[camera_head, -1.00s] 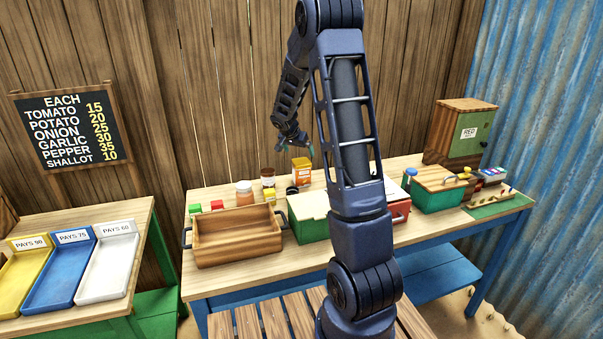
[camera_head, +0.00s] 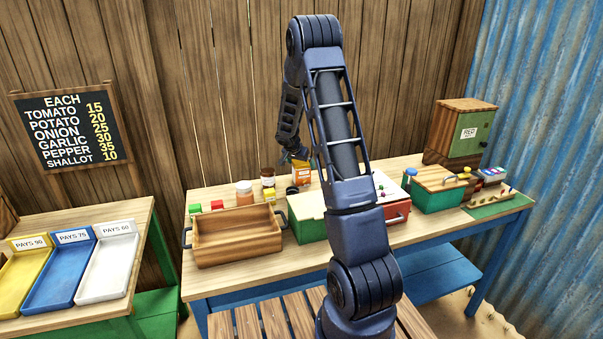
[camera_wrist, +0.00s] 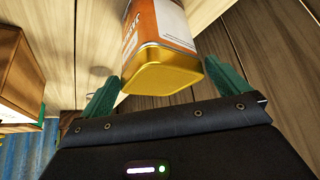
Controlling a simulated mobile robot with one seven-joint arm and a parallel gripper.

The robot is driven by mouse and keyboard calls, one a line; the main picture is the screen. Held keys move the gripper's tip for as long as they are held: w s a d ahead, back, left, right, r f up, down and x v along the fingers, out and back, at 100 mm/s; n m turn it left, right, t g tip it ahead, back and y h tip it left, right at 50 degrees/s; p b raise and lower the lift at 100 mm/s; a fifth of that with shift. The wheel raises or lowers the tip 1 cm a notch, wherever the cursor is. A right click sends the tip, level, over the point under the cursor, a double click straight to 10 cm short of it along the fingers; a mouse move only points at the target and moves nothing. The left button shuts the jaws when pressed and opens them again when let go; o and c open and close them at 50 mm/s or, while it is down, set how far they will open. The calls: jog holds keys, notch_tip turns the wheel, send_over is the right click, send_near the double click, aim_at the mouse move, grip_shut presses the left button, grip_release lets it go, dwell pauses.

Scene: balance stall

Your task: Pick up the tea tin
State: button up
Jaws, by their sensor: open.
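The tea tin (camera_head: 301,174) is an orange and white tin standing at the back of the middle table. In the wrist view the tin (camera_wrist: 158,58) shows its gold end, between the two green fingers of my gripper (camera_wrist: 158,88). The fingers are open, with a gap on each side of the tin. In the head view my gripper (camera_head: 293,156) is at the tin's top, partly hidden by my own arm.
A wooden crate (camera_head: 238,258) stands at the table's front left. Jars (camera_head: 244,192) and small coloured blocks stand left of the tin. A green box (camera_head: 306,228) is in front of it. A wooden cabinet (camera_head: 462,130) stands at the back right.

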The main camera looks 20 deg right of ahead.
jog(key=shift+x, duration=1.95)
jog(key=c, duration=0.9)
jog(key=shift+r, duration=0.15)
